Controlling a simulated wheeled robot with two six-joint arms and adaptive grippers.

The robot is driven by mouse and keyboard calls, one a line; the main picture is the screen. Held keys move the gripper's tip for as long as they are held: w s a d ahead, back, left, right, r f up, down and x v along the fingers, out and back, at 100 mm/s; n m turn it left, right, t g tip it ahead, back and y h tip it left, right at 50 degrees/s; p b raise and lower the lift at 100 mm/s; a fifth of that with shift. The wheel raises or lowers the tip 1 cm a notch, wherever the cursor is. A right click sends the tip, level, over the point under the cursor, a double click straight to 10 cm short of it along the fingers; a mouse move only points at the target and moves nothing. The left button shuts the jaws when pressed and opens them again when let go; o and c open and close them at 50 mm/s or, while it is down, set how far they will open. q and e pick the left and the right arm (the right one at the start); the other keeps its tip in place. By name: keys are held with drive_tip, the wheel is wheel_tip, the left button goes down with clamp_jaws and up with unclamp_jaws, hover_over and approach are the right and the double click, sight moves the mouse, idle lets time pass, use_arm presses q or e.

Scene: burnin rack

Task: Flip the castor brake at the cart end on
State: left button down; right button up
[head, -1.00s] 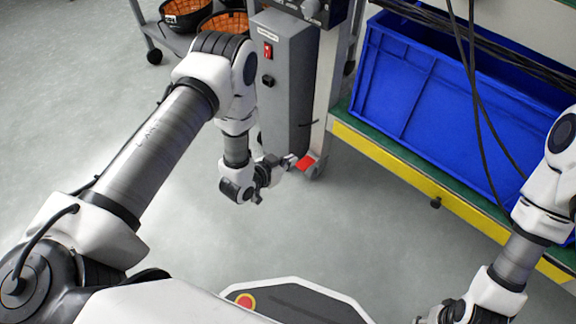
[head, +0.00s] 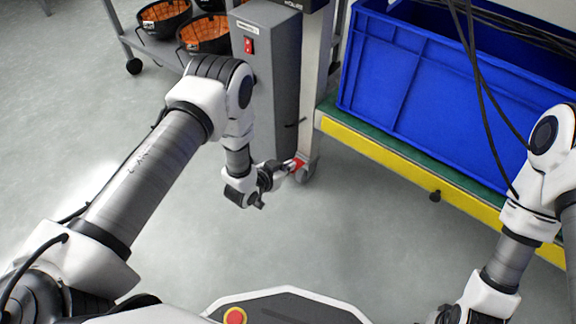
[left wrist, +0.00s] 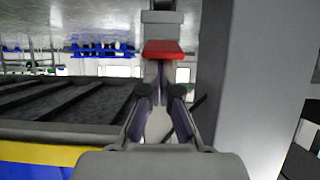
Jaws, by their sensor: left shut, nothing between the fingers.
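The castor brake is a small red tab (head: 298,163) on the castor (head: 308,174) at the foot of the grey post. My left gripper (head: 287,167) is low beside it, its tip at or against the tab; contact cannot be told. In the left wrist view the red tab (left wrist: 162,50) lies straight beyond the fingertips (left wrist: 160,90), below a grey bracket. The left fingers are shut with nothing between them. My right gripper (head: 447,314) is at the bottom edge, partly cut off, away from the brake; its fingers are unclear.
A grey box with a red switch (head: 249,45) stands behind my left arm. A blue crate (head: 430,80) sits on a green shelf with a yellow edge (head: 385,156), right of the post. Black cables hang in front. The floor (head: 340,235) before the castor is clear.

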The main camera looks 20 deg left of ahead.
use_arm(q)
drive_tip(key=shift+s+f, duration=0.15)
drive_tip(key=shift+f, duration=0.1)
use_arm(e)
drive_tip(key=shift+r, duration=0.2)
use_arm(q)
drive_tip(key=shift+s+a+f+p, duration=0.15)
drive_tip(key=shift+f+p, duration=0.1)
drive_tip(key=shift+f, duration=0.3)
drive_tip(key=shift+s+f+p, duration=0.15)
drive_tip(key=shift+f+p, duration=0.05)
drive_tip(key=shift+f, duration=0.4)
drive_tip(key=shift+s+a+f+p, duration=0.15)
drive_tip(key=shift+f+p, duration=0.1)
drive_tip(key=shift+f, duration=0.3)
use_arm(e)
drive_tip(key=shift+s+r, duration=0.1)
drive_tip(key=shift+r, duration=0.45)
use_arm(q)
drive_tip(key=shift+s+f, duration=0.1)
drive_tip(key=shift+f, duration=0.1)
